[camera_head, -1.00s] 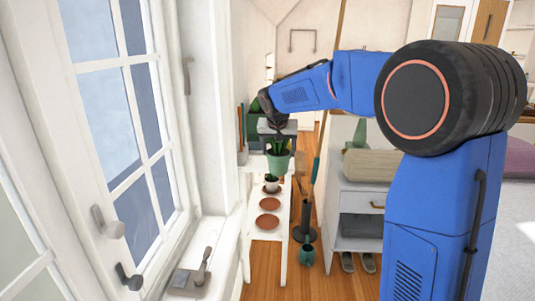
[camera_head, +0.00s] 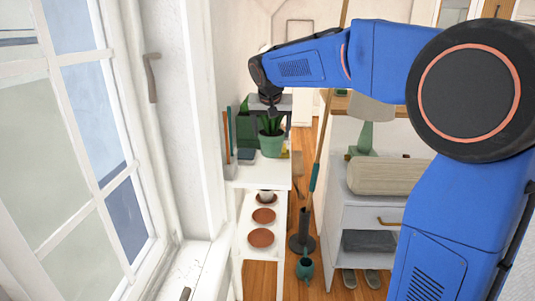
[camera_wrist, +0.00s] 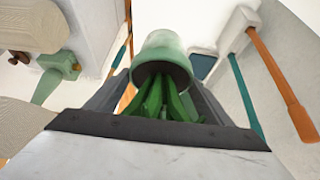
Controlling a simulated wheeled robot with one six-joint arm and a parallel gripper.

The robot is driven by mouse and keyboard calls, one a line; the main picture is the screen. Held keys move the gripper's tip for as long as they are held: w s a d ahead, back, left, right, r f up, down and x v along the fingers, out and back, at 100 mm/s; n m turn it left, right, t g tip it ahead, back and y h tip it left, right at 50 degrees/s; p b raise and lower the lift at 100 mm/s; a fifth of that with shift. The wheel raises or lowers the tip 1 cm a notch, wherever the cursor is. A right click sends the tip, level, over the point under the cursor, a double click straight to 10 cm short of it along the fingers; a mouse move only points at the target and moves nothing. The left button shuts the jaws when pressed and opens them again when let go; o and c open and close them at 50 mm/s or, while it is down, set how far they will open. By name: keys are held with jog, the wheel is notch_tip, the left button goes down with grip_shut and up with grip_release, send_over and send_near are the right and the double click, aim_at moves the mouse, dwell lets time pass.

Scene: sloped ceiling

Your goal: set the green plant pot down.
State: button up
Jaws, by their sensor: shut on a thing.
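The green plant pot (camera_head: 271,146), with upright leaves, is at the top of the white shelf stand (camera_head: 258,183), toward its back right. I cannot tell whether its base touches the stand's top. My gripper (camera_head: 270,104) reaches down from above and is shut on it. In the wrist view the pot (camera_wrist: 163,48) appears bottom-up, with its leaves between the fingers of my gripper (camera_wrist: 160,92). The upper part of the plant is partly hidden by the gripper.
Tools (camera_head: 227,138) and a dark green container (camera_head: 246,131) are left of the pot. The front of the stand's top is bare. A window (camera_head: 85,130) lies left.

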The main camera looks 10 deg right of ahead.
aim_at(271, 149)
jog(key=shift+f, duration=3.55)
jog(key=shift+f, duration=0.15)
jog(key=o, duration=2.1)
